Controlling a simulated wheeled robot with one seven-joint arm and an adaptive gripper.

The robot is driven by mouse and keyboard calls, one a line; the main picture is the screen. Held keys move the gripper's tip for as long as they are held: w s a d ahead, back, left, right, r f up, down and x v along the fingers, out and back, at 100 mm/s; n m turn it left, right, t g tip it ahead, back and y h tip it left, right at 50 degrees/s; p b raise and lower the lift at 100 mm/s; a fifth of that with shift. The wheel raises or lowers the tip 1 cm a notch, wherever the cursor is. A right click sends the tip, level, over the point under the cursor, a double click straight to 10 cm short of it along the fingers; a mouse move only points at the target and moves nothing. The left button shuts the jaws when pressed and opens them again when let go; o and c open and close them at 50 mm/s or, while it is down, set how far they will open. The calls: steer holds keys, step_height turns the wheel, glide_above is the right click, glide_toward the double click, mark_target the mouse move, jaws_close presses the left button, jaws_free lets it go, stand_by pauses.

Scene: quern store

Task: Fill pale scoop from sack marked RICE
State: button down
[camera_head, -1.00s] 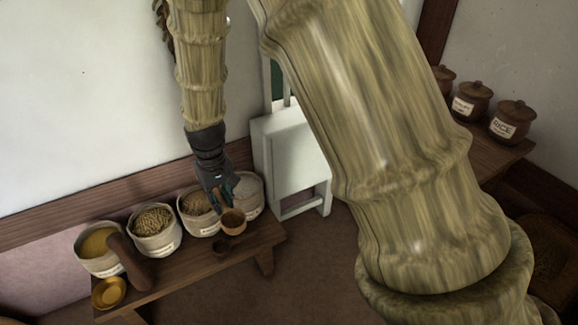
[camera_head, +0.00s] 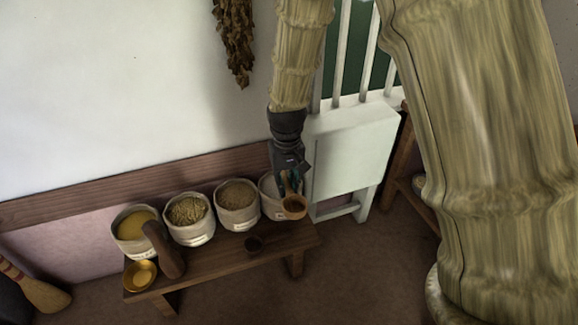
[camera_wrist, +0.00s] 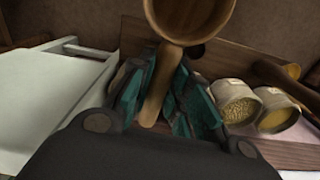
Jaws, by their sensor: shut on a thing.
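My gripper (camera_head: 289,178) is shut on the handle of a light-brown wooden scoop (camera_head: 294,207). In the wrist view, the scoop (camera_wrist: 190,14) extends from between the teal fingers (camera_wrist: 160,92), and its visible inside looks bare. The scoop is at the front right of the rightmost sack (camera_head: 272,208) in the row. My gripper and the scoop hide much of that sack's mouth, and I cannot see its contents clearly. Its label is not readable here.
Three other open sacks, yellow-filled (camera_head: 133,247), coarse tan (camera_head: 192,234) and brown (camera_head: 238,219), share the wooden bench (camera_head: 215,262). A dark scoop (camera_head: 255,244), a brown wooden object (camera_head: 163,251) and a brass bowl (camera_head: 140,275) lie in front. A white chair-like piece (camera_head: 352,150) stands close right.

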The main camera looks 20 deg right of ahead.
steer(key=shift+w+a+m, duration=0.3)
steer(key=shift+w+a, duration=0.05)
steer(key=shift+w, duration=0.1)
steer(key=shift+w+d+f+m+p, duration=0.15)
steer(key=shift+w+m+p, duration=0.15)
steer(key=shift+m+p, duration=0.2)
steer(key=w+d+f+m+p, duration=0.3)
steer(key=w+d+m+p, duration=0.1)
steer(key=m, duration=0.8)
steer(key=w+d+f+m+p, duration=0.3)
steer(key=w+d+m+p, duration=0.1)
steer(key=m, duration=0.8)
steer(key=shift+w+d+p, duration=0.15)
steer(key=shift+w+p, duration=0.15)
steer(key=shift+w, duration=0.55)
steer(key=shift+f+g+h, duration=0.15)
steer(key=shift+g+h, duration=0.25)
steer(key=shift+h, duration=0.1)
